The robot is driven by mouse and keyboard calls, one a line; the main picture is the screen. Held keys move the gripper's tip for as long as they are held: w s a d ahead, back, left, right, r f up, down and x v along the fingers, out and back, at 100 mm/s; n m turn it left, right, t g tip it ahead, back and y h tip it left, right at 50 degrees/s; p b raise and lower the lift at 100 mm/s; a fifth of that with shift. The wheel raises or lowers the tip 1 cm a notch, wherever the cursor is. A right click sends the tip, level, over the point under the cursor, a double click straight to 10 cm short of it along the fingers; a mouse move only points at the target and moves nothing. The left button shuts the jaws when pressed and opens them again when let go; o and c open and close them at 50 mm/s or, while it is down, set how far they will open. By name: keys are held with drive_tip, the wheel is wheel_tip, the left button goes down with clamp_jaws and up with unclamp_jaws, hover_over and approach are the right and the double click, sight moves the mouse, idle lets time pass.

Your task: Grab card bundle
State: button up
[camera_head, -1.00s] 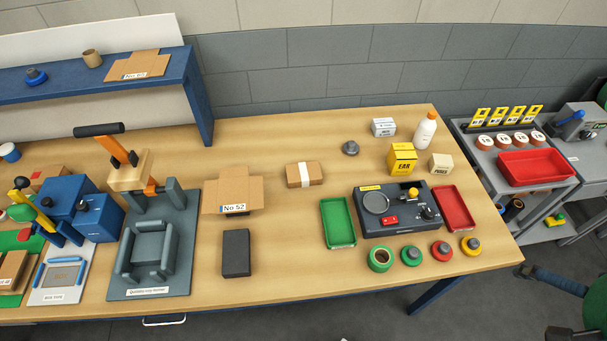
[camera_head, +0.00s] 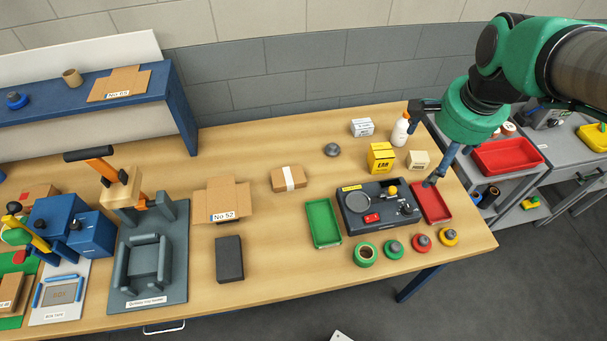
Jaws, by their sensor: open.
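The card bundle, a brown block with a white paper band (camera_head: 289,179), lies flat on the wooden table near its middle. Nothing covers it. My gripper (camera_head: 421,148) hangs at the right side of the table, its two fingers spread wide and empty. It is well to the right of the bundle, near the white bottle and the red tray, and does not touch the bundle.
Left of the bundle are an open carton marked No 52 (camera_head: 222,201) and a dark block (camera_head: 229,259). To its right are a green tray (camera_head: 324,223), a dark device (camera_head: 357,217), a yellow box (camera_head: 381,158) and a red tray (camera_head: 434,204). Bare table surrounds the bundle.

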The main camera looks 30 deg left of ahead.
drive_tip(key=w+a+f+m+g+p, duration=0.1)
drive_tip(key=w+a+f, duration=0.15)
drive_tip(key=a, duration=0.75)
drive_tip(key=m+g+h+p, duration=0.1)
drive_tip(key=m+g+p, duration=0.1)
drive_tip(key=m+p, duration=0.15)
hover_over(289, 180)
wheel_tip(289, 180, down, 15)
drive_tip(key=shift+p, duration=0.45)
drive_tip(key=shift+a, duration=0.1)
drive_tip(key=shift+f+b, duration=0.55)
drive_tip(key=shift+f, duration=3.7)
drive_tip(key=shift+w+f+b, duration=0.1)
drive_tip(key=shift+f+b, duration=0.4)
drive_tip(key=shift+f, duration=2.05)
